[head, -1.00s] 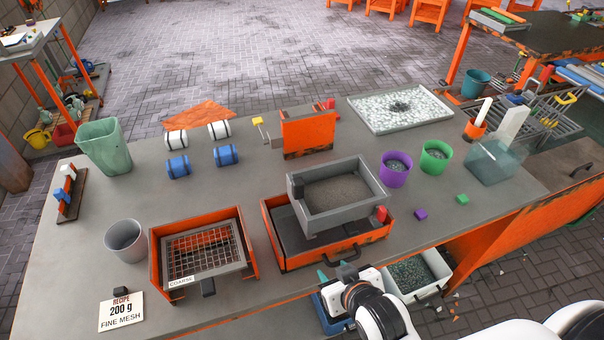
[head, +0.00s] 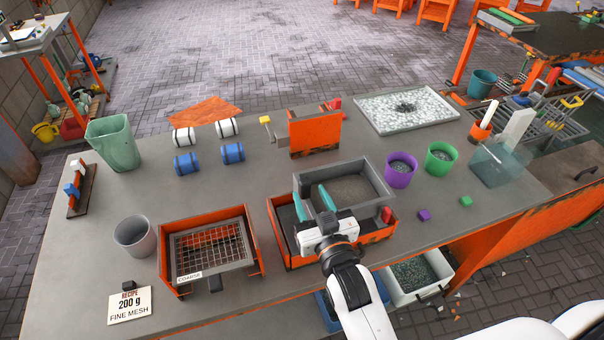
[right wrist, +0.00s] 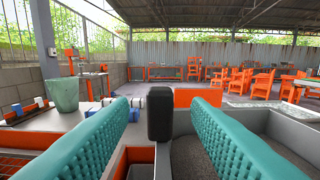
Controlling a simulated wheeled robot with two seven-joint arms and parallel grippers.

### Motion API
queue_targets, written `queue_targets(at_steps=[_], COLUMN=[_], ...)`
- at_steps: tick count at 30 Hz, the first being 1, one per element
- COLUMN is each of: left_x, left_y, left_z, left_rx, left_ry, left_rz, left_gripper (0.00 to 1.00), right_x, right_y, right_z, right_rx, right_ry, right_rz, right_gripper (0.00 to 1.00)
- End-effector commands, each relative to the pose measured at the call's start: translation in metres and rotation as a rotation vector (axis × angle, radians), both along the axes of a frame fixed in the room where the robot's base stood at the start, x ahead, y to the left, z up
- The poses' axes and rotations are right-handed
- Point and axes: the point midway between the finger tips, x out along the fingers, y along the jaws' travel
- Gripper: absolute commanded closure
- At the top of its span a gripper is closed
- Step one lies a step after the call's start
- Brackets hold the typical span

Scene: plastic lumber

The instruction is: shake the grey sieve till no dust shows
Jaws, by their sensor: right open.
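The grey sieve (head: 372,207) is an open grey box with a dusty grey-brown floor, sitting over an orange tray (head: 292,262) on the bench. Its dark upright handle (right wrist: 160,112) shows in the right wrist view between my fingers, with gaps on both sides. My right gripper (head: 313,202) is open, its teal fingers pointing at the sieve's left side. It hides the sieve's near left corner and the handle in the head view. My left gripper is not in view.
A red block (head: 387,215) is at the tray's right side. An orange frame with a coarse mesh (head: 212,247) stands to the left. Purple (head: 400,170) and green (head: 439,158) pots stand to the right. An orange upright plate (head: 315,134) stands behind.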

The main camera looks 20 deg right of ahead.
Motion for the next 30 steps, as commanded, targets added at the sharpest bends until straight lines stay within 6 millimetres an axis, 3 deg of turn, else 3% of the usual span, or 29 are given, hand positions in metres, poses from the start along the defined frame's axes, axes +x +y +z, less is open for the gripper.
queue_targets(at_steps=[3,9,22,30], left_x=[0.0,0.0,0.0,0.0], left_y=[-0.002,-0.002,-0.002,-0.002], left_z=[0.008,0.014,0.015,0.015], left_rx=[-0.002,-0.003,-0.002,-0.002], left_ry=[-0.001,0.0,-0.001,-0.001], left_rz=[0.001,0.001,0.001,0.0], left_gripper=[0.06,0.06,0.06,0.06], right_x=[0.025,0.053,0.064,0.064], right_y=[0.001,0.002,0.002,0.002], right_z=[0.003,0.001,0.0,0.0], right_rx=[0.0,0.0,0.001,0.001], right_ry=[-0.001,0.0,0.001,0.002], right_rz=[0.0,0.0,0.0,0.0], right_gripper=[0.56,0.56,0.56,0.99])
